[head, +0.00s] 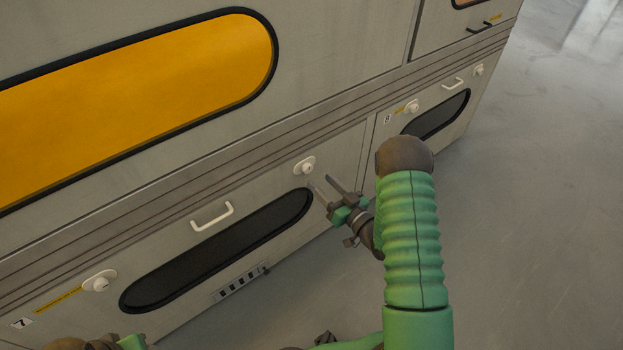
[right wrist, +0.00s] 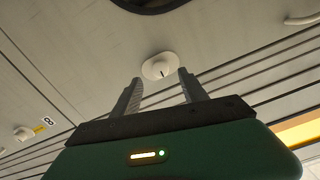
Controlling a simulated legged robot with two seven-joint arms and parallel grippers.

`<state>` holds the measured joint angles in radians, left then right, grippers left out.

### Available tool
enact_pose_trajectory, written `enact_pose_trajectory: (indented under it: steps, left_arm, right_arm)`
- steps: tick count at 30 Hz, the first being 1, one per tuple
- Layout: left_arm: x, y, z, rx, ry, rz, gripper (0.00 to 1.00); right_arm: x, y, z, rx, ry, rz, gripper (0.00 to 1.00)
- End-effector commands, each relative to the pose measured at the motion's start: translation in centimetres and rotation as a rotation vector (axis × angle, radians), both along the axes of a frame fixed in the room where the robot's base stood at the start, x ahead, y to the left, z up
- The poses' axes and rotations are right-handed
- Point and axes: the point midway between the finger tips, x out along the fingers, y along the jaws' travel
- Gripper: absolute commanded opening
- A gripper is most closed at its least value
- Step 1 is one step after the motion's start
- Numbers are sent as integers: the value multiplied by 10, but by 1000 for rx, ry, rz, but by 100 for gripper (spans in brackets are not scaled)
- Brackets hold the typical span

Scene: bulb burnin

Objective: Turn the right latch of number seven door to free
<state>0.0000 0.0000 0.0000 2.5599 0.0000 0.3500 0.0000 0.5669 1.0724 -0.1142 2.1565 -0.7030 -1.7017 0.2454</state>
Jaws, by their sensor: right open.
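The number seven door (head: 170,217) is the lower pale panel with a long dark window and a "7" label (head: 21,323) at its left end. Its right latch (head: 305,167) is a round white knob on a pale oval plate, near the door's upper right corner. My right gripper (head: 322,183) is open and empty just below and right of it. In the right wrist view, the latch (right wrist: 158,67) shows a short dark mark and lies beyond the fingertips, between them in the picture. Part of my left arm shows at the lower left edge; its fingers cannot be made out.
The door's left latch (head: 100,283) and white handle (head: 212,217) are on the same panel. Door eight (head: 450,95) is to the right with its own latch (head: 412,106). A large orange window (head: 150,85) is above. Grey floor (head: 540,200) lies open to the right.

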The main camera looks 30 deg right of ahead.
Motion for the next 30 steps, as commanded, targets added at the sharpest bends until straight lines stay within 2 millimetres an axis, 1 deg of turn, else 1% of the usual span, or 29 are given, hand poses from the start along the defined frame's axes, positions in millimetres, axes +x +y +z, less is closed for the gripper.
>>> enact_pose_trajectory:
  steps: [1, 3, 7, 11, 17, 20, 28, 29, 30]
  left_arm:
    - [0, 0, -9, 0, 0, 0, 45]
    - [0, 0, -14, 0, 0, 0, 45]
    - [0, 0, -20, 0, 0, 0, 45]
    - [0, 0, -20, 0, 0, 0, 45]
    - [0, 0, -20, 0, 0, 0, 45]
    - [0, 0, -20, 0, 0, 0, 45]
    - [0, 0, -20, 0, 0, 0, 45]
    - [0, 0, -20, 0, 0, 0, 45]
    - [0, 0, -20, 0, 0, 0, 45]
  right_arm:
    - [13, 2, -4, -2, -4, 4, 51]
    - [28, 3, -3, -2, -4, 3, 51]
    - [47, 4, -2, -2, -2, 2, 51]
    - [54, 4, 0, 0, 0, 1, 51]
    - [55, 4, 0, 1, 0, 0, 51]
    - [54, 4, 0, 1, 1, 0, 41]
    - [54, 4, 0, 0, 1, 0, 5]
    - [54, 4, 0, 0, 1, 0, 1]
    - [54, 4, 0, 0, 1, -1, 0]
